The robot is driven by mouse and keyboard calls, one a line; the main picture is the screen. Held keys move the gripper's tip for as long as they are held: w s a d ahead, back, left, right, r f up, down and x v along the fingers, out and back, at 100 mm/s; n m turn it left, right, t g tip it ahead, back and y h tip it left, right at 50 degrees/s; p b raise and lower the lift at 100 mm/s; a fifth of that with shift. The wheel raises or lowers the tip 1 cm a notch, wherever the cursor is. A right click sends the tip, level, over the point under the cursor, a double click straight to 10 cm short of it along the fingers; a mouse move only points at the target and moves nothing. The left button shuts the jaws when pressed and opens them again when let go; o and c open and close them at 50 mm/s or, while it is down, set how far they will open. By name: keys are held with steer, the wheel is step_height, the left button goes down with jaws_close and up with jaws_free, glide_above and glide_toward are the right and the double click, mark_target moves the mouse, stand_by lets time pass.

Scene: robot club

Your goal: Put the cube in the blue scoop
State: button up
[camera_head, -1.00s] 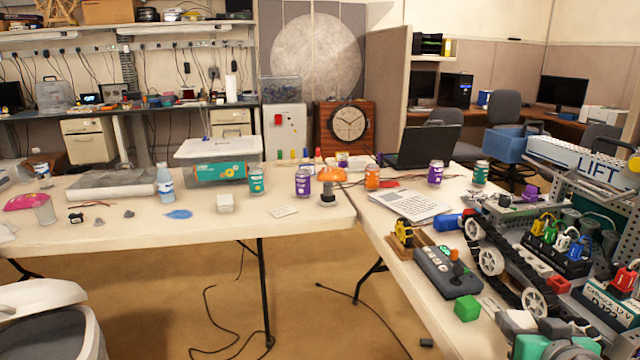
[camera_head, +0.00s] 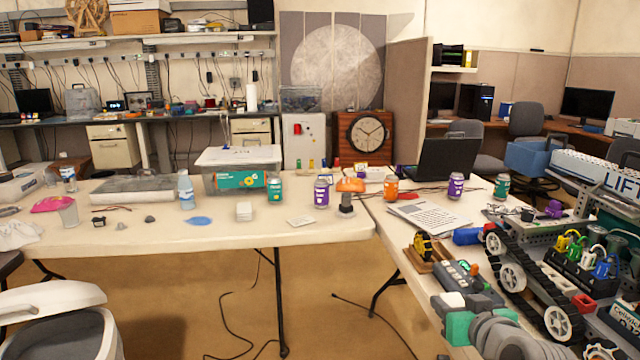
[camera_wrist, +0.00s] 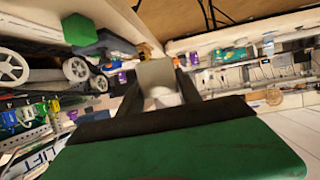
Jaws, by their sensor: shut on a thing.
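My gripper (camera_head: 455,301) is at the lower right of the head view, over the right table's front edge. It is shut on a pale grey-beige cube (camera_wrist: 157,75), seen between the dark fingers in the wrist view. The cube's pale top (camera_head: 451,298) shows in the head view. A flat, rounded blue thing, which looks like the blue scoop (camera_head: 197,220), lies on the left table near its front edge, far to the left of my gripper. The scoop cannot be made out in the wrist view.
A green block (camera_wrist: 78,28) shows in the wrist view; my arm hides it in the head view. A control box (camera_head: 462,277) and tracked vehicle (camera_head: 520,270) crowd the right table. Around the scoop stand a bottle (camera_head: 186,190) and white stack (camera_head: 244,211). A bin (camera_head: 60,330) stands lower left.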

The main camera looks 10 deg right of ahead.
steer(key=w+a+n+y, duration=0.3)
steer(key=a+n+y, duration=0.15)
steer(key=a, duration=1.25)
step_height(320, 180, up, 8)
steer(key=w+p, duration=0.3)
steer(key=p, duration=1.7)
steer(key=shift+d+y, duration=0.2)
steer(key=shift+y, duration=0.15)
steer(key=shift+g, duration=0.3)
